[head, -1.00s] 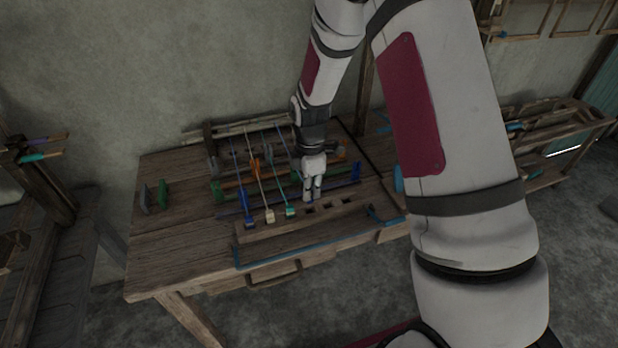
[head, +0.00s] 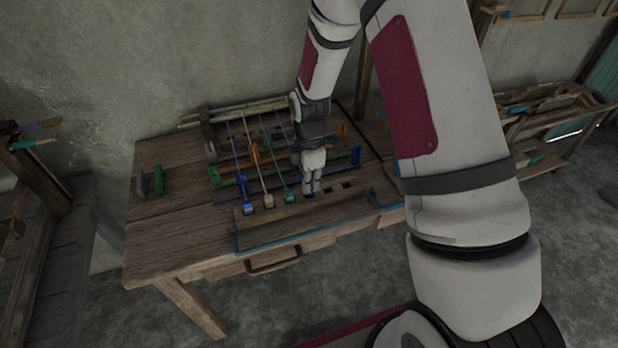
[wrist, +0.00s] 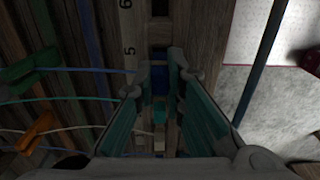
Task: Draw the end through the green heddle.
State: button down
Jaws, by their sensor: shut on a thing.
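My gripper (head: 312,190) is low over the slotted front rail (head: 300,207), just right of the teal thread end. In the wrist view its teal-padded fingers (wrist: 162,92) are shut on a blue end (wrist: 160,76), partly hidden at the fingertips, with a blue thread (wrist: 100,70) running left from it. Other ends sit in the rail to the left: blue (head: 248,209), cream (head: 268,201) and teal (head: 289,197). The green heddle (head: 215,176) is a bar across the loom behind the rail, its middle crossed by threads. It also shows at left in the wrist view (wrist: 32,70).
Free slots (head: 347,185) lie right of my gripper. A dark blue bar (wrist: 92,45) lies between the rail and the green heddle. Orange pieces (head: 254,153) stand farther back. A green block (head: 159,180) and a grey block stand on the clear left tabletop.

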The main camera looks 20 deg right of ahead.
jog(key=shift+f+b, duration=0.35)
jog(key=shift+f, duration=0.65)
jog(key=c, duration=1.6)
grip_release()
notch_tip(320, 180, up, 12)
jog(key=shift+r, duration=0.1)
